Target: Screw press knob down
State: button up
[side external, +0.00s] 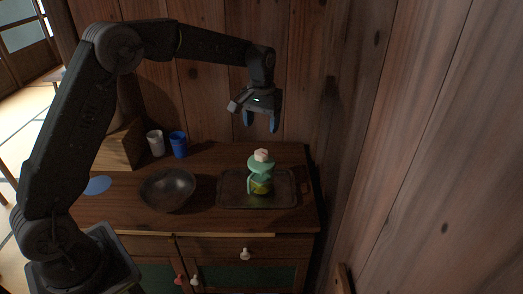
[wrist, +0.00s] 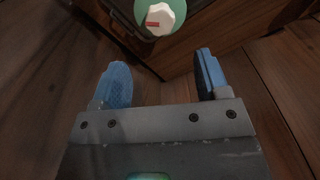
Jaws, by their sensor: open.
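The press (side external: 259,174) is a small green device standing upright on a dark tray (side external: 228,199) on the wooden cabinet. Its pale knob (side external: 262,155) sits on top. In the wrist view the white knob (wrist: 160,18), with a red mark on it, shows at the top edge over the green press top (wrist: 180,13), which is partly cut off. My gripper (side external: 260,124) hangs above the press, pointing down, with its blue fingers apart and nothing between them. In the wrist view my gripper (wrist: 161,76) is also open and empty, and the knob lies beyond the fingertips.
A dark bowl (side external: 168,190) stands left of the tray. A white cup (side external: 155,143) and a blue cup (side external: 178,144) stand behind it. A wooden wall (side external: 315,100) rises close behind and to the right. The air around my gripper is clear.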

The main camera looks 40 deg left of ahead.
aim_at(262, 152)
notch_tip(262, 152, down, 10)
jog(key=shift+r, duration=0.15)
dwell(0.3)
